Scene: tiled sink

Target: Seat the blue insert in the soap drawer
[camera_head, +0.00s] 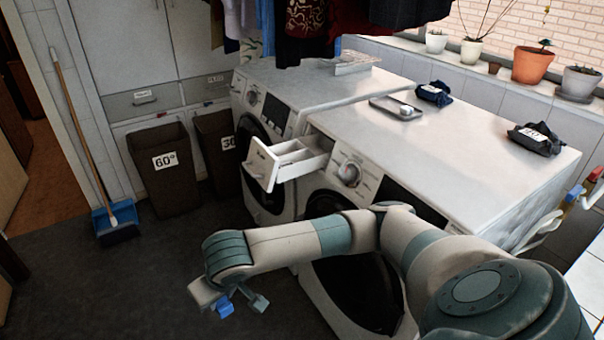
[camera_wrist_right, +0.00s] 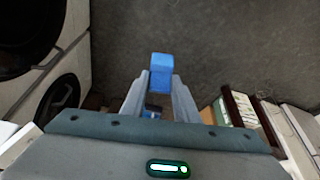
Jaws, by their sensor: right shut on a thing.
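The blue insert (camera_head: 225,308) is a small blue block held low over the dark floor in my right gripper (camera_head: 238,304). In the right wrist view the insert (camera_wrist_right: 161,66) sits at the fingertips of the right gripper (camera_wrist_right: 160,84), which is shut on it; its far end sticks out past them. The white soap drawer (camera_head: 264,168) is pulled out of the front washing machine, with open compartments visible from above. My gripper is below the drawer and a little left of it, well apart from it. My left gripper is not in view.
The front washing machine (camera_head: 470,150) carries a grey tray (camera_head: 388,104) and dark cloth bundles (camera_head: 537,138). A second machine (camera_head: 312,88) stands behind. Dark bins (camera_head: 165,180) and a broom (camera_head: 84,150) stand at left. The floor (camera_head: 130,285) left of my gripper is clear. Clothes hang above.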

